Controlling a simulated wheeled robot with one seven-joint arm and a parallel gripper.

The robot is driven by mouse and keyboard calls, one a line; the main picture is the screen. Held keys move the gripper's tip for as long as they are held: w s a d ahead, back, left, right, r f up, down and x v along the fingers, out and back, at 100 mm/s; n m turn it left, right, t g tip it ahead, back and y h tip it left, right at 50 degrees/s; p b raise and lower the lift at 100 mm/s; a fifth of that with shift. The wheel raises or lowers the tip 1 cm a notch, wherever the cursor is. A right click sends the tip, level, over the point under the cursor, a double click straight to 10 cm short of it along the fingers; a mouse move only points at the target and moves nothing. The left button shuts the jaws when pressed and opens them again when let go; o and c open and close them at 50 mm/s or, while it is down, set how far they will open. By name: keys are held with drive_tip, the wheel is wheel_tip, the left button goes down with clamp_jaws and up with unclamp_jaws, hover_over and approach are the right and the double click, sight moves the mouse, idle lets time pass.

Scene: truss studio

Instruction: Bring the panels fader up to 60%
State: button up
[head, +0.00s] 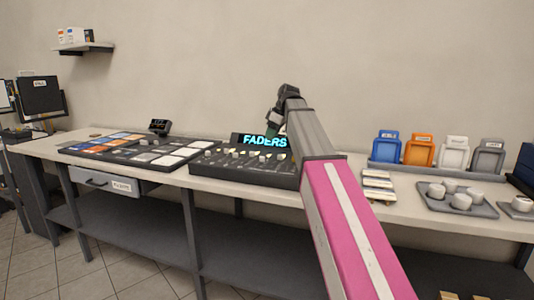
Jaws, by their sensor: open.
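The fader console (207,172) is a dark sloped desk on the long white table, with a lit sign (260,140) reading "FADERS" in cyan at its back. A row of small pale fader caps (237,154) shows across it. The labels are too small to read, so I cannot tell which fader is the panels one. My gripper (272,131) hangs over the back right of the console, in front of the sign, and is open. Its fingertips are small and dark here. My arm hides the console's right end. I see no contact with a fader.
Left of the console lies a board of coloured and white pads (128,147) with a small display (159,127) behind it. To the right are pale stacked blocks (378,185), coloured bins (420,149) and a tray (457,207) with several white cups. A drawer (112,183) hangs below.

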sight(263, 157)
drive_tip(key=x, duration=1)
drive_tip(key=shift+w+f, duration=0.1)
drive_tip(key=shift+f, duration=0.3)
clamp_jaws()
